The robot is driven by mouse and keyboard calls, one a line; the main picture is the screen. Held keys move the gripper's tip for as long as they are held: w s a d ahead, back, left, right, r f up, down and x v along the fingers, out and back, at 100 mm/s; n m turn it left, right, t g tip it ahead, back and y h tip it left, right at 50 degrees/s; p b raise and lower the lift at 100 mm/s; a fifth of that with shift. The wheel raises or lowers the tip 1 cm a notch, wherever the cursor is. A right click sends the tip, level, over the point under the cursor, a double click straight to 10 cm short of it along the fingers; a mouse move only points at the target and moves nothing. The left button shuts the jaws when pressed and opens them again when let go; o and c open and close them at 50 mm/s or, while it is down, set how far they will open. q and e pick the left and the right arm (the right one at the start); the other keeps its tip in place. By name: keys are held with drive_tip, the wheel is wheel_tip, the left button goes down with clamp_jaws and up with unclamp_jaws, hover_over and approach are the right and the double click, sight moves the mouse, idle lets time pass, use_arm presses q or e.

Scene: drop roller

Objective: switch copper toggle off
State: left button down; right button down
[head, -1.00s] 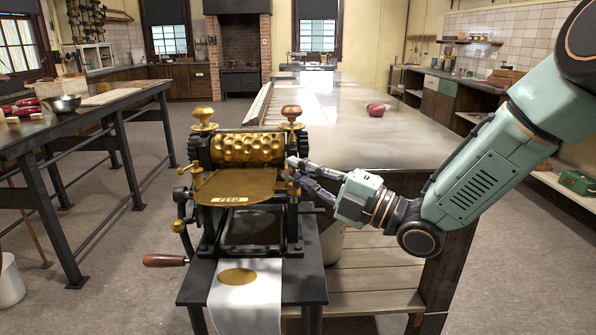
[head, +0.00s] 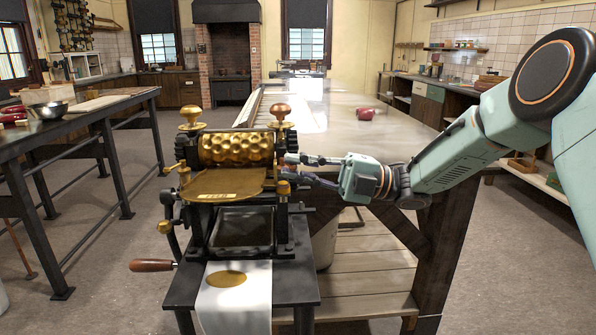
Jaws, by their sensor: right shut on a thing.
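The drop roller machine stands on a small dark stand, with a brass dimpled roller (head: 236,148) and a brass feed plate (head: 222,184) in front of it. My right gripper (head: 286,168) reaches in from the right to the machine's right side frame. Its two fingers point left, one above the other, and are shut on a small part there, which I take to be the copper toggle. The toggle is too small and too hidden by the fingers and frame for me to tell its position. My left gripper is not in view.
A crank with a wooden handle (head: 152,265) sticks out at the machine's left. A long table (head: 350,125) with a red object (head: 366,114) lies behind. A dark workbench (head: 95,108) stands at left, with open floor between.

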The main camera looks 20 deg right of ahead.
idle(0.3)
drive_tip(key=c, duration=1.7)
unclamp_jaws()
drive_tip(key=shift+d, duration=0.1)
drive_tip(key=shift+o, duration=0.2)
drive_tip(key=v, duration=1.2)
drive_tip(key=shift+f, duration=0.15)
drive_tip(key=shift+w, duration=0.1)
